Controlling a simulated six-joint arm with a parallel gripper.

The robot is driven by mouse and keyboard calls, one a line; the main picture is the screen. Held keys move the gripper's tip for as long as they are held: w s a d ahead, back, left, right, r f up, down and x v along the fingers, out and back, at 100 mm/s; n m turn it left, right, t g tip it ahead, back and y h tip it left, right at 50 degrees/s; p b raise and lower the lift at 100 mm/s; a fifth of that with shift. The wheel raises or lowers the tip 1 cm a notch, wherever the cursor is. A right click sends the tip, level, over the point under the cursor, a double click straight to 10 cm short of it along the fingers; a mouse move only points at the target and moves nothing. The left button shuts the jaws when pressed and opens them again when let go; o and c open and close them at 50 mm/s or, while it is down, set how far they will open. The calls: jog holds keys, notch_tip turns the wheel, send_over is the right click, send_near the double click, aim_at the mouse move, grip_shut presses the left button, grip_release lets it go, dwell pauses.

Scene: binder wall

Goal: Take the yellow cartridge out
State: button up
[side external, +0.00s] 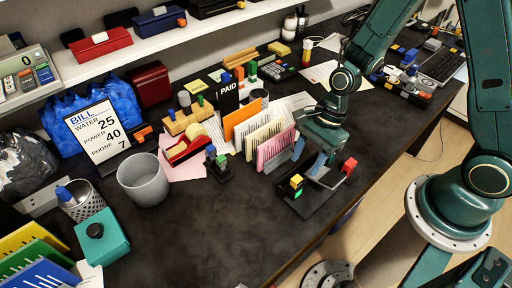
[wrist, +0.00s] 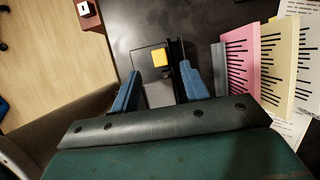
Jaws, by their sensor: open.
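The yellow cartridge (side external: 296,181) is a small yellow block at the near-left end of a low dark device (side external: 318,201) near the desk's front edge. A bit of green shows just below it. In the wrist view the yellow cartridge (wrist: 159,57) sits just beyond the fingertips, in a dark holder beside a grey plate. My gripper (side external: 318,162) is above the device, behind and to the right of the cartridge. In the wrist view my gripper (wrist: 158,82) has its two blue fingers spread wide, with nothing held between them.
Pink, cream and orange files (side external: 270,145) stand close on the left of my gripper. A red block (side external: 349,166) rises at the device's right, near the desk edge. A small black stand (side external: 218,163) is farther left. The dark desk front (side external: 230,225) is clear.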

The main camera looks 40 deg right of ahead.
aim_at(297, 178)
jog(key=shift+x, duration=2.6)
jog(key=shift+a, duration=0.1)
grip_shut()
jog(key=shift+r, duration=0.2)
notch_tip(297, 178, up, 20)
jog(key=shift+f, duration=0.2)
